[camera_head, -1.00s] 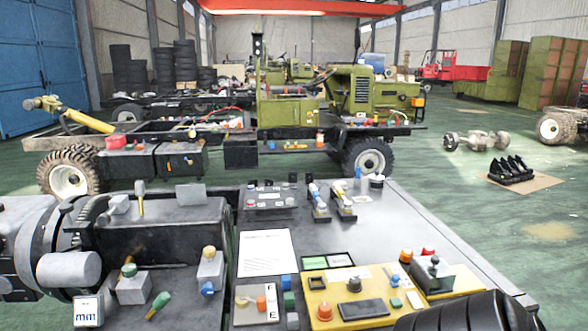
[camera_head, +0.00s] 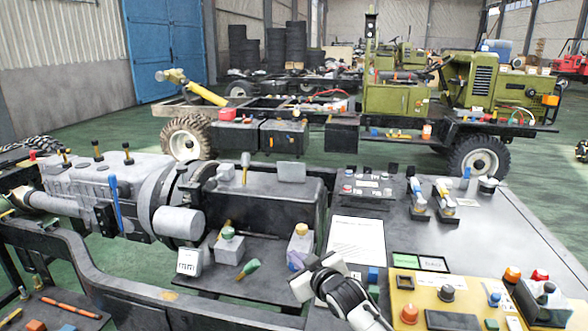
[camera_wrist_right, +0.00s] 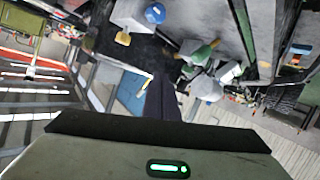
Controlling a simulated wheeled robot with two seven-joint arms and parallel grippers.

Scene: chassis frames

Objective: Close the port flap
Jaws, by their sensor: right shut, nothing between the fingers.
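My right gripper (camera_head: 322,268) is in the lower middle of the head view, beside the white sheet and over the front edge of the workbench. Its dark fingers (camera_wrist_right: 164,100) stand together in the right wrist view, with nothing between them. I cannot pick out the port flap with certainty in either view. My left gripper is not in view.
The grey workbench (camera_head: 430,250) holds a white sheet (camera_head: 356,245), a yellow control panel (camera_head: 470,297) and small switches. A large grey gearbox assembly (camera_head: 110,185) fills the left. A green vehicle chassis (camera_head: 400,100) stands behind, with open green floor between.

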